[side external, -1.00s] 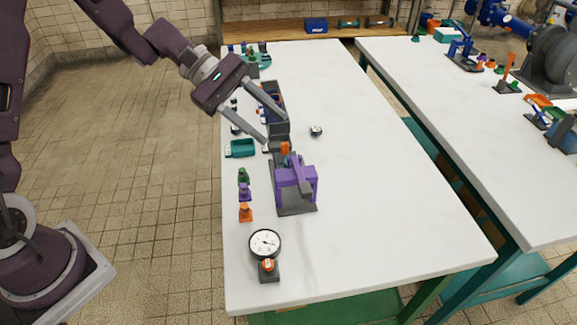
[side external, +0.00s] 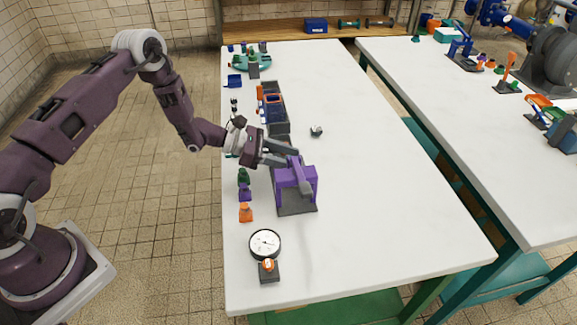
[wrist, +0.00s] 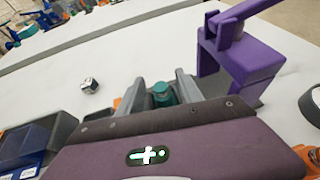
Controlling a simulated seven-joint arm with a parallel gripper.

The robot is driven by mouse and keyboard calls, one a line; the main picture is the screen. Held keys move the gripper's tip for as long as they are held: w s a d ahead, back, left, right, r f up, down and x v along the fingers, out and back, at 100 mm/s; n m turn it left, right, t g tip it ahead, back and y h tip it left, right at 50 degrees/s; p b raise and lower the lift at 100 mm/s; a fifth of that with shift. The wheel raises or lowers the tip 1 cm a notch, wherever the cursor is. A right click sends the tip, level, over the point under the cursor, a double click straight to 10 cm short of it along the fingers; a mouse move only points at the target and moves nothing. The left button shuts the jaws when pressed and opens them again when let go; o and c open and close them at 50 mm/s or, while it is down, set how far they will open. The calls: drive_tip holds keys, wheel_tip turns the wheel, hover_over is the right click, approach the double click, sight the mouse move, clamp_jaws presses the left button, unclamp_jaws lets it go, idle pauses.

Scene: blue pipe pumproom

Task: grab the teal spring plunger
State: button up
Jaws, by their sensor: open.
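The teal spring plunger (wrist: 162,93) shows in the wrist view between the two fingers of my gripper (wrist: 163,86), with its lower part hidden behind my gripper body. I cannot tell whether either finger touches it. In the side view my gripper (side external: 286,153) is low over the table, just behind the purple clamp press (side external: 297,184). Its fingers are apart and hide the plunger there. The purple press also stands close to the right finger in the wrist view (wrist: 240,60).
Green, purple and orange (side external: 246,213) small pieces line the table's left edge. A dial gauge (side external: 265,243) stands in front. Dark bins with blue parts (side external: 272,108) lie behind my gripper. A small metal nut (side external: 316,131) sits to the right. The table's right side is clear.

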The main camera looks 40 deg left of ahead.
clamp_jaws()
